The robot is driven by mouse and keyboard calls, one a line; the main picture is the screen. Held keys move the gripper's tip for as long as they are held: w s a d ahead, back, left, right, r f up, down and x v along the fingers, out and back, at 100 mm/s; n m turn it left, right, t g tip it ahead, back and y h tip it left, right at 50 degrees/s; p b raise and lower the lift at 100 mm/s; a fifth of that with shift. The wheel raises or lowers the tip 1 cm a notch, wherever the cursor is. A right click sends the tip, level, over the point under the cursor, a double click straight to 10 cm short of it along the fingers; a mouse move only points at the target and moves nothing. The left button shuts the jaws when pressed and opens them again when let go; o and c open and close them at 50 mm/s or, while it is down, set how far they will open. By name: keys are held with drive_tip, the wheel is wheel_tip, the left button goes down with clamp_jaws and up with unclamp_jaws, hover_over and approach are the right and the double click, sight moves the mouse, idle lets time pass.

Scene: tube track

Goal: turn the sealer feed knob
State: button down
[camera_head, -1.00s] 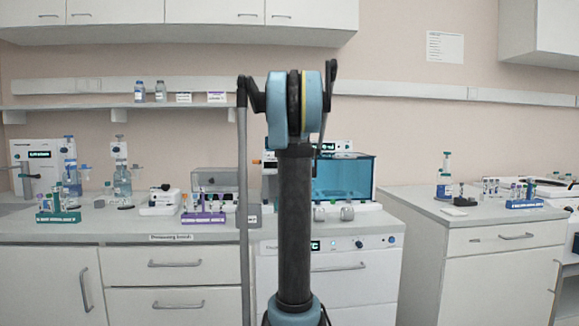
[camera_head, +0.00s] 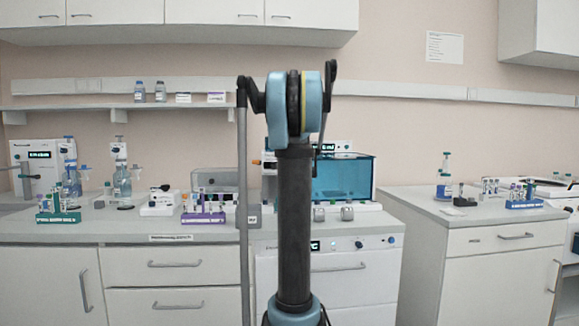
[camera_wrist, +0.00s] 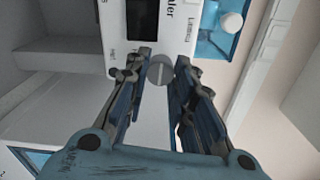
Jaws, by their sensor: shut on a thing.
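In the wrist view the sealer's white front panel (camera_wrist: 118,42) shows part of its printed name and a dark display (camera_wrist: 141,18). Its round grey knob (camera_wrist: 160,70), with a line across its face, sits at the panel's lower edge. My gripper (camera_wrist: 163,62) has its two dark fingers on either side of the knob and is shut on it. In the head view my own arm stands in front, so the gripper and the knob are hidden there.
A teal-windowed box (camera_head: 343,178) stands right of my arm on the bench. A purple tube rack (camera_head: 204,218) and a green rack (camera_head: 58,216) stand to the left. A separate counter (camera_head: 455,213) with a blue rack is at the right.

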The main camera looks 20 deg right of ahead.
drive_tip(key=shift+s+a+f+m, duration=0.1)
drive_tip(key=shift+m, duration=0.5)
drive_tip(key=c, duration=1.3)
unclamp_jaws()
drive_tip(key=shift+c, duration=0.2)
drive_tip(key=v, duration=1.1)
drive_tip(key=shift+s, duration=0.35)
